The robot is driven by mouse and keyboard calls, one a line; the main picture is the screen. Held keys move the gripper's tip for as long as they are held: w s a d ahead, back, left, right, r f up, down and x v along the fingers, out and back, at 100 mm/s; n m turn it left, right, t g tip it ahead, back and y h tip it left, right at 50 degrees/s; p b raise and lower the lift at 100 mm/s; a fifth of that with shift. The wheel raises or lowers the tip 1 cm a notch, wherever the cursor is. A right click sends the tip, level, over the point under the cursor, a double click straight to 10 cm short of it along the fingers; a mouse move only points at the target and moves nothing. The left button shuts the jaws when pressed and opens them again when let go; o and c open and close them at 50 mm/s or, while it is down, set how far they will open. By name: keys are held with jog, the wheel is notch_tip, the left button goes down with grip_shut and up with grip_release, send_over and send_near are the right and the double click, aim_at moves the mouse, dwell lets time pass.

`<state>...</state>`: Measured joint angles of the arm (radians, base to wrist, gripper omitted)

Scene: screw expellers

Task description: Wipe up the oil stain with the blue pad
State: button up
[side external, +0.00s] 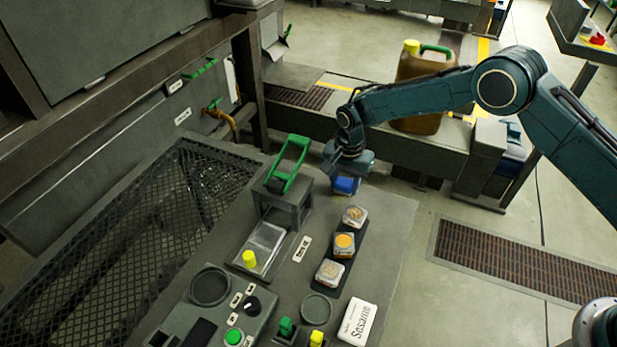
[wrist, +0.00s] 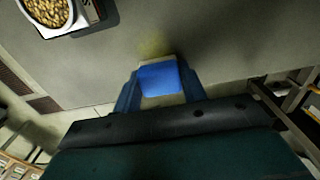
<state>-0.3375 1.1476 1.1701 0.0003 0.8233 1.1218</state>
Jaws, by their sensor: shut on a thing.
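The blue pad (wrist: 160,79) is between the fingers of my gripper (wrist: 162,88), which is shut on it. In the side external view the pad (side external: 345,186) is under my gripper (side external: 346,172), low over the far right part of the grey worktop. I cannot tell whether it touches the surface. A faint yellowish oil stain (wrist: 153,46) shows on the worktop just beyond the pad's pale edge in the wrist view. I cannot make out the stain in the side external view, where the pad and gripper may cover it.
A green-handled press (side external: 290,175) stands left of my gripper. A dark strip with several sample dishes (side external: 354,215) lies nearer the camera; one dish (wrist: 48,12) shows at the wrist view's upper left. The worktop (side external: 390,215) right of the dishes is bare, ending at an edge.

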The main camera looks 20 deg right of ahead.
aim_at(337, 204)
jog(key=s+a, duration=0.3)
jog(key=shift+s+a, duration=0.2)
jog(key=shift+s, duration=0.1)
notch_tip(337, 204, up, 8)
dwell(0.6)
jog(key=shift+r, duration=0.1)
dwell(0.5)
jog(key=shift+f, duration=3.25)
jog(key=shift+w+d+f, duration=0.2)
jog(key=shift+w+f, duration=0.05)
jog(key=shift+f, duration=0.2)
jog(key=shift+w+d+f, duration=0.2)
jog(key=shift+f, duration=0.25)
jog(key=shift+c, duration=0.4)
jog(key=shift+w+d, duration=0.75)
jog(key=shift+w, duration=0.05)
jog(key=shift+s+a, duration=1.15)
jog(key=shift+s, duration=0.05)
notch_tip(337, 204, up, 8)
